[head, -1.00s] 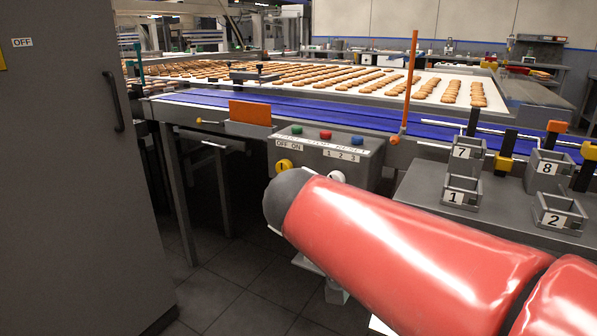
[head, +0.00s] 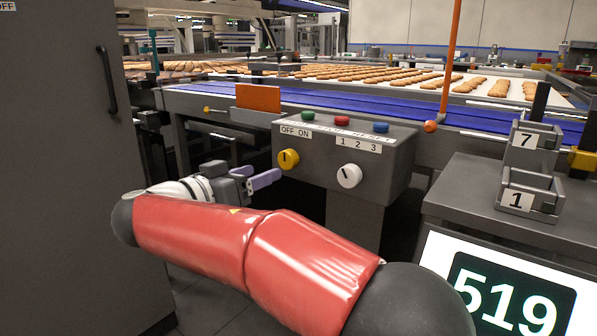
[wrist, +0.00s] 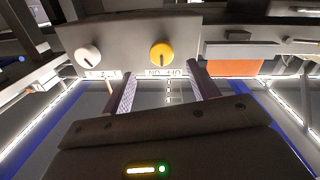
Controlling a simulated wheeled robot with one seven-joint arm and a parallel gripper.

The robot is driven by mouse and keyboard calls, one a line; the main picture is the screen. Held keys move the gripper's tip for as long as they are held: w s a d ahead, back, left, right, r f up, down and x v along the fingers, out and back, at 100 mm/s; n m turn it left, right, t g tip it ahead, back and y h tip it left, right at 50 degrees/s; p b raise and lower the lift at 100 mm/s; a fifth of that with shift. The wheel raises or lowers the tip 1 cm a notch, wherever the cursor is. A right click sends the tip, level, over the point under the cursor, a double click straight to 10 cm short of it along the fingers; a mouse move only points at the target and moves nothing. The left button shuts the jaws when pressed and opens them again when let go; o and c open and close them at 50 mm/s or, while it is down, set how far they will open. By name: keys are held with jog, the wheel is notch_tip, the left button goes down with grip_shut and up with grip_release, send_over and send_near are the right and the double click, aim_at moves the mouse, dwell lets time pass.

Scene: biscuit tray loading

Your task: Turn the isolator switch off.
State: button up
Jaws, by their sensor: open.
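A yellow rotary knob (head: 288,160) sits on the front of a grey control box (head: 325,170), below an "OFF ON" label. Its dark mark looks roughly upright; which word it points to I cannot tell. The knob also shows in the wrist view (wrist: 162,55), where the label is upside down. No label in view says isolator. My gripper (head: 275,177) is open and empty, just left of and below the knob in the head view. In the wrist view its two fingers (wrist: 160,72) point at the box, one each side of the knob's line, apparently short of it.
A white knob (head: 349,176) under "1 2 3" is close by on the same box. Green, red and blue buttons (head: 341,121) are on top. A tall grey cabinet (head: 70,180), its "OFF" label (head: 7,6) cut off, stands left. Numbered holders (head: 528,195) and a "519" display (head: 515,295) are right.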

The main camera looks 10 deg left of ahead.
aim_at(284, 161)
jog(key=x, duration=0.7)
jog(key=shift+w+r+p, duration=0.1)
jog(key=shift+w+p, duration=0.2)
jog(key=c, duration=1)
